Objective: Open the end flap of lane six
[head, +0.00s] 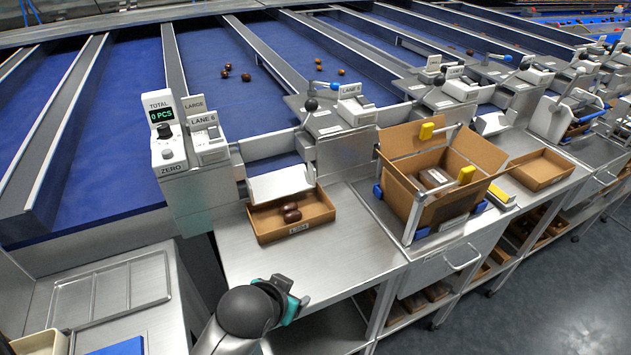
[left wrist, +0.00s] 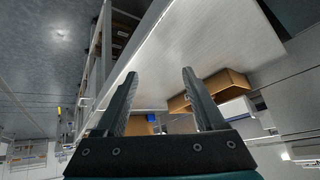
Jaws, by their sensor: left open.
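The lane 6 sign (head: 203,120) stands on a white housing at the end of a blue lane bed (head: 205,75). To the right of this housing, a pale sloped plate (head: 281,184) leans over a cardboard tray (head: 262,236); I cannot tell whether it is the end flap. A lever with a black knob (head: 310,104) stands at the lane end's right side. My left gripper (head: 290,297) is open and empty by the bench's front edge, apart from the plate. The left wrist view shows its two spread fingers (left wrist: 158,95). My right gripper is out of view.
Dark dates (head: 291,213) lie in the tray. Several more dates (head: 246,77) lie up the lane. A counter (head: 160,115) reads 0 PCS. A large open carton (head: 470,200) stands to the right. The steel bench (head: 330,255) in front of the tray is clear.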

